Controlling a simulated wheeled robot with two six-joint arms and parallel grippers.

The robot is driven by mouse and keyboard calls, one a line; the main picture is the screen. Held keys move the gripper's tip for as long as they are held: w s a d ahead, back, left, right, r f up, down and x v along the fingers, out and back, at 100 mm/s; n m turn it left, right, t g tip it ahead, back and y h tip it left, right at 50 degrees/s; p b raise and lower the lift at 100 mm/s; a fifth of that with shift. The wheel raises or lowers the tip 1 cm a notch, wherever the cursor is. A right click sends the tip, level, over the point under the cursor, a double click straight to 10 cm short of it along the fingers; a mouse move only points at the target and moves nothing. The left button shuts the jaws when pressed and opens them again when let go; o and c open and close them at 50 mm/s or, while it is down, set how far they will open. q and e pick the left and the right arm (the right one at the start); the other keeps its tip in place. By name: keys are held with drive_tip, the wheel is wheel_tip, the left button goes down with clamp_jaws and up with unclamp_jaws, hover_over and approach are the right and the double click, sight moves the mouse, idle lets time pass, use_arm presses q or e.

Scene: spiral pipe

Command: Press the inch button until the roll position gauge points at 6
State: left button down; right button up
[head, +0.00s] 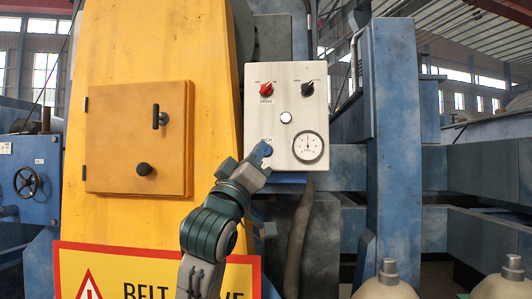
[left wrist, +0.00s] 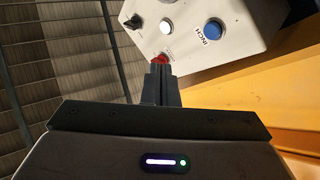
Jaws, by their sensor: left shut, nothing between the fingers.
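The white control panel (head: 286,75) carries the roll position gauge (head: 308,147) at its lower right. The gauge has a pale dial and dark rim; its needle and numbers are too small to read surely. The blue inch button (head: 267,149) is at the panel's lower left, partly covered by my left gripper (head: 258,158). In the left wrist view, the inch button (left wrist: 213,28) shows whole, right of the shut, empty fingers (left wrist: 160,68). Their tips overlap the red knob (left wrist: 162,58) there. I cannot tell whether they touch anything. My right gripper is out of view.
The panel also has a red knob (head: 266,89), a black knob (head: 307,88) and a white button (head: 286,117). A yellow housing (head: 130,50) with a small door stands left. A blue post (head: 398,120) stands right. A dark hose (head: 297,235) hangs below the panel.

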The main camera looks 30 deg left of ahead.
use_arm(q)
drive_tip(key=n, duration=0.4)
drive_tip(key=s+n, duration=0.1)
drive_tip(key=n, duration=0.9)
drive_tip(key=shift+s+d, duration=0.15)
drive_tip(key=shift+d, duration=0.2)
drive_tip(key=w+a, duration=0.4)
drive_tip(key=w, duration=0.4)
drive_tip(key=shift+a, duration=0.1)
idle(1.5)
drive_tip(key=shift+w+a, duration=0.15)
drive_tip(key=shift+w, duration=0.15)
